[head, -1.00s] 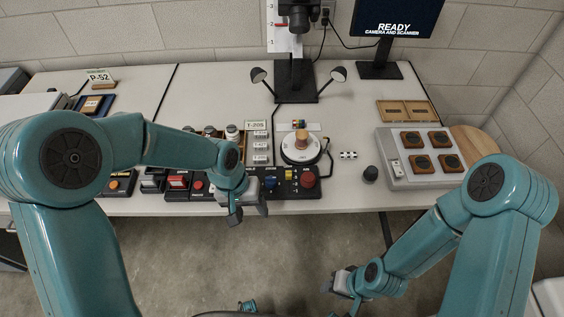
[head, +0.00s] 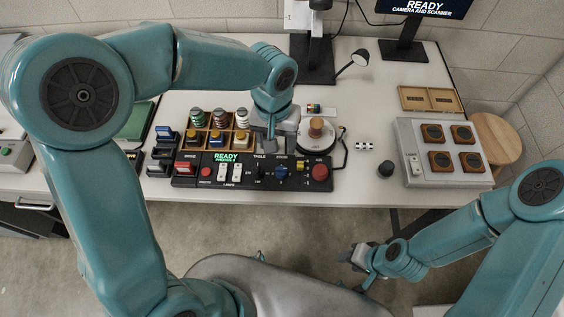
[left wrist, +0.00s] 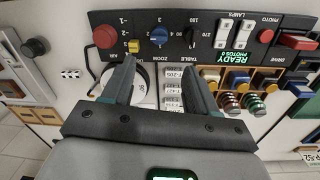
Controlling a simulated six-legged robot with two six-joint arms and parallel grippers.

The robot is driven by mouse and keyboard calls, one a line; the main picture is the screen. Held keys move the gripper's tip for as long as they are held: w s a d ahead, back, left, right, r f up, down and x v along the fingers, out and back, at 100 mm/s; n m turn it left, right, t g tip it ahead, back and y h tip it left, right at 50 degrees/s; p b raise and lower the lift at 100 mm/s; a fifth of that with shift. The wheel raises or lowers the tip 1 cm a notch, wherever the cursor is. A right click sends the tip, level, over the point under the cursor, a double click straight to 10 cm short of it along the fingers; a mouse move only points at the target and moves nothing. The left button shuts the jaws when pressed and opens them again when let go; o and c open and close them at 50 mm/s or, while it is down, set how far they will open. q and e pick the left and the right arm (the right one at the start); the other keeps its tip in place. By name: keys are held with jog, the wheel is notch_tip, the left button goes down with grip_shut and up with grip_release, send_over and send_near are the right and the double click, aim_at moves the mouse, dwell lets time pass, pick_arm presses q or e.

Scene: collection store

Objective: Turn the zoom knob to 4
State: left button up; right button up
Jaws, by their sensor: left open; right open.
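The black control panel (head: 188,181) lies along the table's front edge. The blue knob (head: 280,172) on it, which I take for the zoom knob, sits left of a yellow slider and a red button. In the left wrist view the blue knob (left wrist: 159,36) shows upside down, just beyond my fingertips; its setting is too small to read. My left gripper (head: 272,141) is open and empty, above the panel's back edge; its two fingers (left wrist: 157,66) stand apart, touching no knob. My right gripper (head: 352,262) is open and empty, low in front of the table.
A red button (head: 320,172) and yellow slider (left wrist: 134,46) are close to the knob. A round white turntable (head: 327,143) with a wooden-topped object stands behind. A wooden rack (head: 240,141) of spools is to the left. A grey box (head: 410,150) is at right.

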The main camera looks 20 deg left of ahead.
aim_at(281, 168)
pick_arm(q)
jog(key=f, duration=0.7)
jog(key=d+f, duration=0.1)
jog(key=f, duration=0.3)
jog(key=shift+f, duration=0.3)
jog(key=shift+s+a, duration=0.1)
jog(key=shift+s, duration=0.2)
jog(key=shift+w+f, duration=0.2)
jog(key=shift+w, duration=0.05)
jog(key=shift+s, duration=0.1)
jog(key=c, duration=1)
